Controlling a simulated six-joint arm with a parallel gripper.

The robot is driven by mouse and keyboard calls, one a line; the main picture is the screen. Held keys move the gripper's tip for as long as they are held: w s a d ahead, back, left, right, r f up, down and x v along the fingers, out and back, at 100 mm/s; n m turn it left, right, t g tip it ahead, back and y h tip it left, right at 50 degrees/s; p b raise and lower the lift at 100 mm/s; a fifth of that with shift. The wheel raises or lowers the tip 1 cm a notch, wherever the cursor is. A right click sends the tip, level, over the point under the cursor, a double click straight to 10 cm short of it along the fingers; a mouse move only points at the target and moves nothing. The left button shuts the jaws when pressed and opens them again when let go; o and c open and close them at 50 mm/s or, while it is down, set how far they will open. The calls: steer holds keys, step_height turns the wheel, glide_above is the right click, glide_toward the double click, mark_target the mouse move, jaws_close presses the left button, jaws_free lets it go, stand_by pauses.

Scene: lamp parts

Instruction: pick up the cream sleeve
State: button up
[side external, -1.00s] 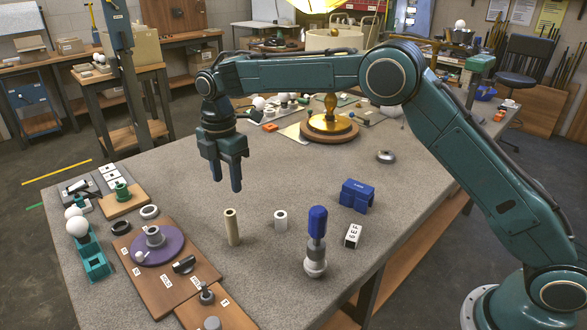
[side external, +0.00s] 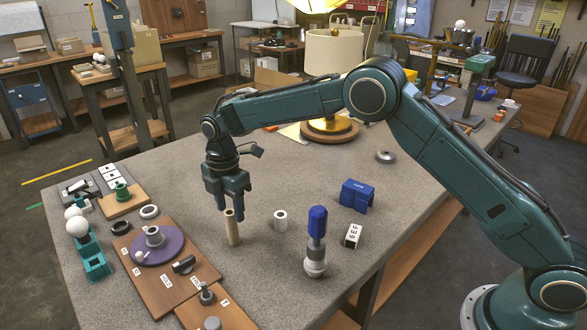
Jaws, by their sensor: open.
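The cream sleeve (side external: 233,232) is a tall, narrow tube standing upright on the grey table, right of the brown board. My gripper (side external: 229,213) points down at the sleeve's upper end with its fingers apart. In the picture one finger shows on each side of the sleeve's top, and the open top end is visible between them. I see no finger closed on the sleeve. From this one view I cannot tell whether the fingers are truly around it or slightly behind it.
A short white ring-like tube (side external: 281,220) stands to the right. The brown board (side external: 150,276) with a purple disc (side external: 158,248) lies left. Table behind the sleeve is clear.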

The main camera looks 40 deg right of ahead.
mark_target(232, 224)
steer(key=shift+f, duration=0.3)
steer(key=shift+a+f, duration=0.1)
steer(key=shift+f, duration=2.5)
jaws_close()
